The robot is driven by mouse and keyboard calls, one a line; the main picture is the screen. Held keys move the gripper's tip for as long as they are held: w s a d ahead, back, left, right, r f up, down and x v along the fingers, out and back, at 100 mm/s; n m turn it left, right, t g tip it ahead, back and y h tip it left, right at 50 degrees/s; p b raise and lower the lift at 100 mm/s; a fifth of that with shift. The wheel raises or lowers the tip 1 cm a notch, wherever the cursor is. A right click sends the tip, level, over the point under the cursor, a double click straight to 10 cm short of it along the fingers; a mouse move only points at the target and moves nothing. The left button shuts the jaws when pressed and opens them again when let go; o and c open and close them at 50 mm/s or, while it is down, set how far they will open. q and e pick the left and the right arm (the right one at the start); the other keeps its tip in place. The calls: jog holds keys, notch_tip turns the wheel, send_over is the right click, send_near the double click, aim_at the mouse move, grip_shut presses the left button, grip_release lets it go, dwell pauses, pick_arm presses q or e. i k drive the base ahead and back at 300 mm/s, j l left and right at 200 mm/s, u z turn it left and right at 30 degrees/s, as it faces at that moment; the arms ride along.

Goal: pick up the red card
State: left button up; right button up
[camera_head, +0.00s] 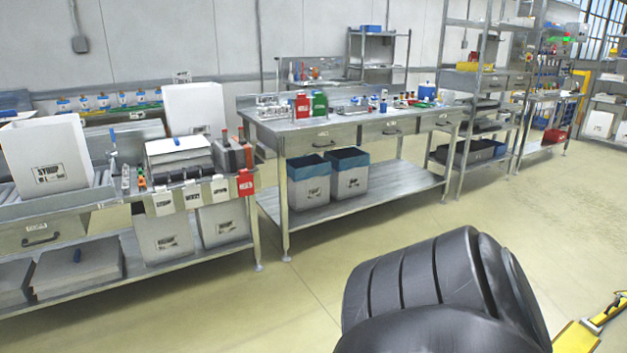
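A small red card (245,183) with white marking hangs at the front edge of the left metal bench, at its right end. It is beside a row of white cards (191,196) on the same edge. A second red card-like item (302,106) stands on the middle bench beside a green one (320,103). Neither of my grippers is in view. A dark ribbed shape fills the bottom right, and I cannot tell which part it is.
The left bench (75,210) holds white boxes, a paper stack and small tools. The middle bench (350,127) has two blue-lined bins (309,186) on its lower shelf. Open floor lies in front. A yellow object (577,338) is at the lower right.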

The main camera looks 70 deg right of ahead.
aim_at(246, 182)
jog(key=z, duration=1.85)
jog(key=u, duration=2.45)
jog(key=l+z, duration=0.1)
jog(key=z, duration=2.9)
